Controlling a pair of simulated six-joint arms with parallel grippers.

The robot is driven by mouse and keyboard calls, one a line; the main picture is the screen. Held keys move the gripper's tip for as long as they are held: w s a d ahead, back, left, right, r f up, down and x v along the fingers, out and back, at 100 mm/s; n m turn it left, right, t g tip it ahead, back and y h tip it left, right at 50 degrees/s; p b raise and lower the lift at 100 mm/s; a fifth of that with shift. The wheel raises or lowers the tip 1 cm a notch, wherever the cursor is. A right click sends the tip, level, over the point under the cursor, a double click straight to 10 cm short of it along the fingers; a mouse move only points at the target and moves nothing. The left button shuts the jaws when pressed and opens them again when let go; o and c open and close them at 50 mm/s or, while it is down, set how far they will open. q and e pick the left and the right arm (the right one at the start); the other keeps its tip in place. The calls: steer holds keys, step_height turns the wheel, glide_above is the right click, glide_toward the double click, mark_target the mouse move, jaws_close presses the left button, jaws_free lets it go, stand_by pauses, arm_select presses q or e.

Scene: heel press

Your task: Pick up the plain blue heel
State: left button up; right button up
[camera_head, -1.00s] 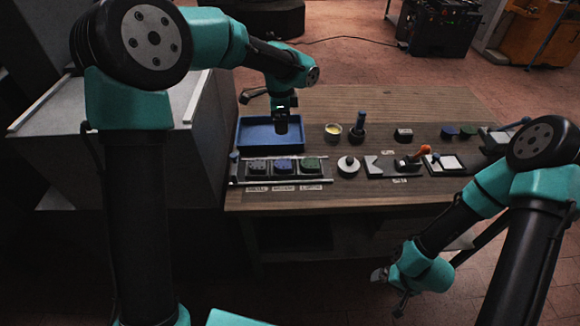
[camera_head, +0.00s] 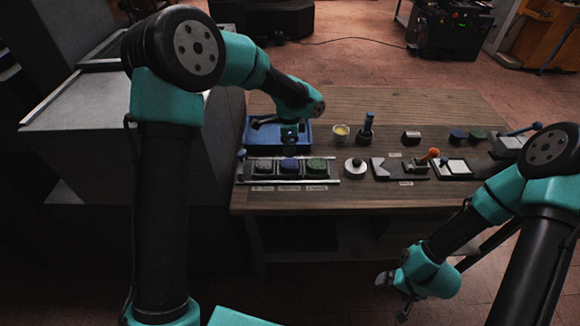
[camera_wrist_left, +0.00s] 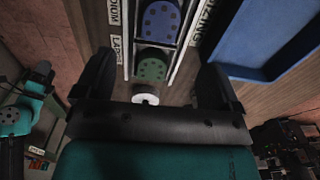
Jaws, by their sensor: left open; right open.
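A plain blue heel (camera_head: 457,136) sits at the back right of the wooden table, just left of a plain green one (camera_head: 477,135). A blue heel with dotted holes (camera_head: 289,166) lies in the middle of the rack; it also shows in the left wrist view (camera_wrist_left: 160,22).
The rack also holds a dark heel (camera_head: 263,167) and a green dotted heel (camera_head: 317,167). The blue tray (camera_head: 250,138) lies behind it. A yellow-filled cup (camera_head: 341,132), a blue-handled tool (camera_head: 367,127) and an orange-handled clamp (camera_head: 426,158) stand between left and right.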

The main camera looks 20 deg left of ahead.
arm_select(q)
glide_above(290, 163)
steer(key=shift+s+f, duration=0.2)
steer(key=shift+f, duration=2.1)
steer(key=shift+w+f, duration=0.1)
steer(key=shift+f, duration=2.5)
steer(key=c, duration=1)
